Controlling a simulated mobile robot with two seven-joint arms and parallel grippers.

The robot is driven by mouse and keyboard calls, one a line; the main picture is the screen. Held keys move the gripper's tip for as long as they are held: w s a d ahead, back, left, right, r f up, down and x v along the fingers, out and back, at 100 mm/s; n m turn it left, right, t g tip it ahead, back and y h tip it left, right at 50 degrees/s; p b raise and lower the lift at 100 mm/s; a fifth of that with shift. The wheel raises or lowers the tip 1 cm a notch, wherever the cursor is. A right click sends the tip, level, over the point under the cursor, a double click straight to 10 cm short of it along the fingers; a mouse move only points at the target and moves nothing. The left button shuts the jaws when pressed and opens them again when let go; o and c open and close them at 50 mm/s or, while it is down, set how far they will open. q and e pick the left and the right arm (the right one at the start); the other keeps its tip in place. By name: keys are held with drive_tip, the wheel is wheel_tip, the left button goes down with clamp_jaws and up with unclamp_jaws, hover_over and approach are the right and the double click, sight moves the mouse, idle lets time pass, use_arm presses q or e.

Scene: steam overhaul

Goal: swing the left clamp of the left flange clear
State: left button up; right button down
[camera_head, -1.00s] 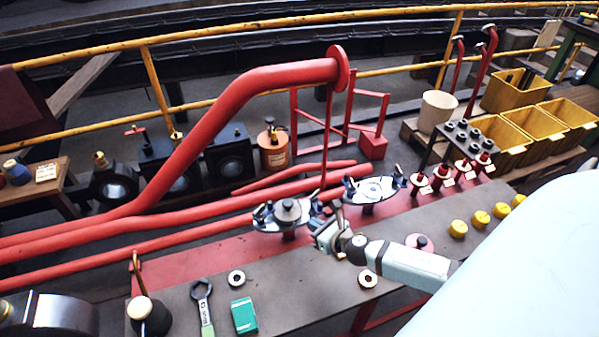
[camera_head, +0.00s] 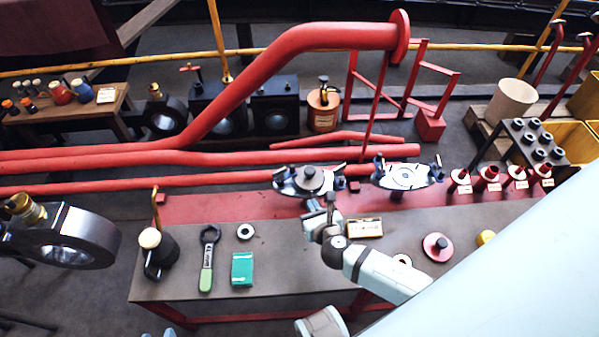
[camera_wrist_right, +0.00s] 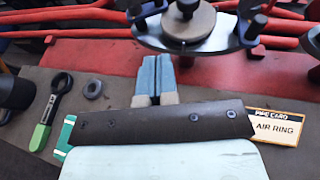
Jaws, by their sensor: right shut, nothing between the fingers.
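The left flange (camera_head: 308,181) is a pale plate with a round grey disc on top, on a stand at the bench's back. Its left clamp (camera_head: 281,173) is a small dark piece at the plate's left end; in the right wrist view the flange (camera_wrist_right: 190,28) shows at the top, partly cut off. My right gripper (camera_head: 330,200) is just in front of the flange's right side. In the wrist view its blue fingers (camera_wrist_right: 155,75) are together and empty, apart from the flange. Small pale tips at the head view's bottom edge may be my left gripper, mostly cut off.
The right flange (camera_head: 407,176) stands to the right. An air ring card (camera_head: 365,228), a green-handled wrench (camera_head: 207,262), a ring (camera_head: 245,232) and a green box (camera_head: 242,268) lie on the bench. Red pipes (camera_head: 230,158) run behind. The bench's front middle is clear.

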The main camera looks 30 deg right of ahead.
drive_tip(key=shift+a, duration=0.15)
idle(0.3)
approach(293, 171)
drive_tip(key=b+x, duration=0.1)
drive_tip(key=x, duration=0.4)
drive_tip(key=shift+w+f, duration=0.25)
drive_tip(key=shift+w+d, duration=0.2)
drive_tip(key=shift+w, duration=0.6)
